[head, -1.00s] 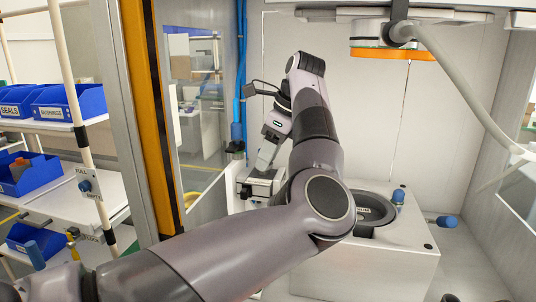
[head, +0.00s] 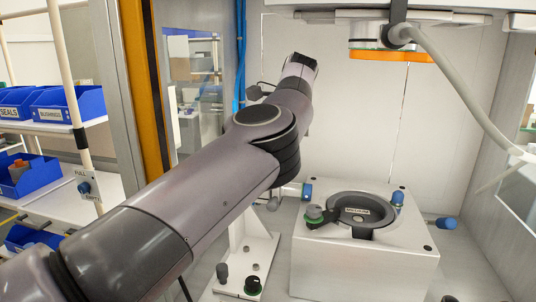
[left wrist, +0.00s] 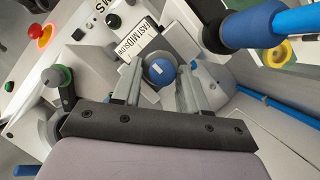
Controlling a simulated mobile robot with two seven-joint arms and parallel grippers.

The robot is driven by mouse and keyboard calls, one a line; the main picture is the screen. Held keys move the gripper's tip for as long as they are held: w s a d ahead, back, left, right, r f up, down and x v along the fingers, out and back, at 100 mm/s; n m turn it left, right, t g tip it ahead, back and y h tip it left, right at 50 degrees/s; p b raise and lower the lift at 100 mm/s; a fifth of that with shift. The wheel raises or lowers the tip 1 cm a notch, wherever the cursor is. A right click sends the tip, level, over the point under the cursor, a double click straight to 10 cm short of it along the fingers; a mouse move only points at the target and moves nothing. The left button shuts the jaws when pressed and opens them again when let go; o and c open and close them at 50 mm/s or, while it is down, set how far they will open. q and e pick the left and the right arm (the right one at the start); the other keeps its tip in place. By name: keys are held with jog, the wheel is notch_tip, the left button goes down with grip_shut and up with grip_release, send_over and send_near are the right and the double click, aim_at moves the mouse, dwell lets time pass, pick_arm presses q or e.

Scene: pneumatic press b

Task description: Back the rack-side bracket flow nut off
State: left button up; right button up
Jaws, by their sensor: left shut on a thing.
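My left arm crosses the head view and hides its own gripper there. In the left wrist view my left gripper (left wrist: 157,88) has its two fingers on either side of a round blue nut (left wrist: 160,71) with a small white mark, and is shut on it. The nut sits beside a grey bracket with a printed label (left wrist: 142,43). How far the nut is threaded cannot be seen. My right gripper is in neither view.
A grey press block (head: 365,255) with a dark round bowl stands at the right. Blue knobs (head: 446,221) stick out near it. A thick blue fitting (left wrist: 250,28) with a hose is close to the gripper. Blue bins (head: 68,105) stand on the left rack.

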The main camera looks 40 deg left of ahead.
pick_arm(q)
jog(key=shift+f+n, duration=0.15)
jog(key=shift+n, duration=0.35)
dwell(0.3)
jog(key=o, duration=1.1)
jog(key=shift+c, duration=0.2)
jog(key=shift+m, duration=0.4)
